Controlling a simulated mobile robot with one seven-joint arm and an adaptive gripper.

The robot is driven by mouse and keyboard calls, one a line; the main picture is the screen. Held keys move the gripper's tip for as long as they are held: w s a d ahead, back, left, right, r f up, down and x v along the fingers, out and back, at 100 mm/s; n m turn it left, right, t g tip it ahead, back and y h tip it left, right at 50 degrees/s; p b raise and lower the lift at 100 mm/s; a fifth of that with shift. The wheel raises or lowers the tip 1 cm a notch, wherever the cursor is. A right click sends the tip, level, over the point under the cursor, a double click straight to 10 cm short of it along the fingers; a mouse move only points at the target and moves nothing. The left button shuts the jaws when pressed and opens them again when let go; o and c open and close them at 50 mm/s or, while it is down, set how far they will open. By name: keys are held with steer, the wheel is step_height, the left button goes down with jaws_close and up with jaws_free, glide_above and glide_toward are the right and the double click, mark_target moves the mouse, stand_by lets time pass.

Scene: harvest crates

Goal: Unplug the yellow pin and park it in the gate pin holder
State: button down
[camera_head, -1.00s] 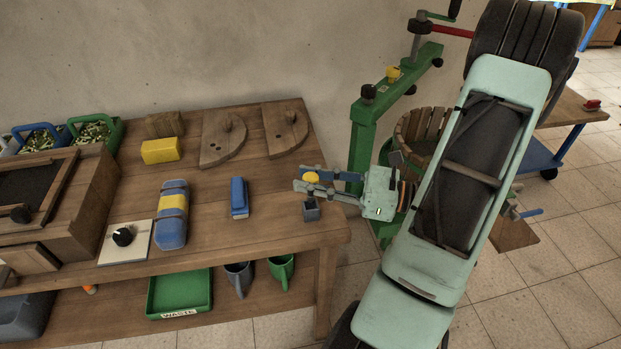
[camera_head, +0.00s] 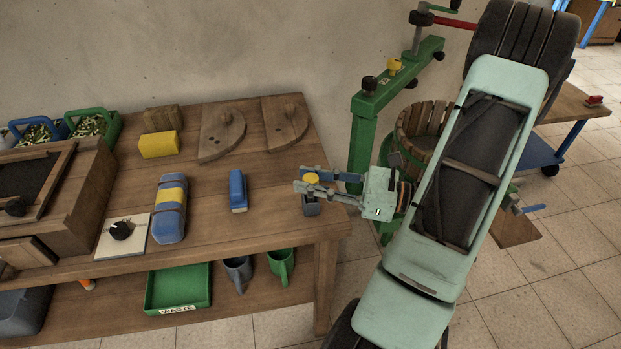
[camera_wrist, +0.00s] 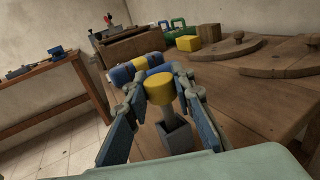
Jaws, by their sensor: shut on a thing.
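The yellow pin (camera_head: 311,177) has a yellow round head and a grey shank. My gripper (camera_head: 308,187) is shut on it at the table's right end. The gate pin holder (camera_head: 311,208), a small dark grey open-topped block, stands on the table directly below. In the wrist view the yellow head (camera_wrist: 159,87) is between my fingers (camera_wrist: 162,98), and the shank points down at the holder's opening (camera_wrist: 178,138). Whether the tip is inside the opening or just above it, I cannot tell. The pin looks slightly tilted in the wrist view.
A blue block (camera_head: 238,191), a blue-and-yellow case (camera_head: 171,222), a yellow block (camera_head: 158,145) and wooden boards (camera_head: 285,122) lie on the table (camera_head: 270,222). Tabletop around the holder is clear.

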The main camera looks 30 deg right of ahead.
steer(key=shift+f+b, duration=0.7)
steer(key=shift+f, duration=0.4)
steer(key=c, duration=1.6)
jaws_free()
steer(key=v, duration=1.2)
steer(key=shift+a, duration=0.1)
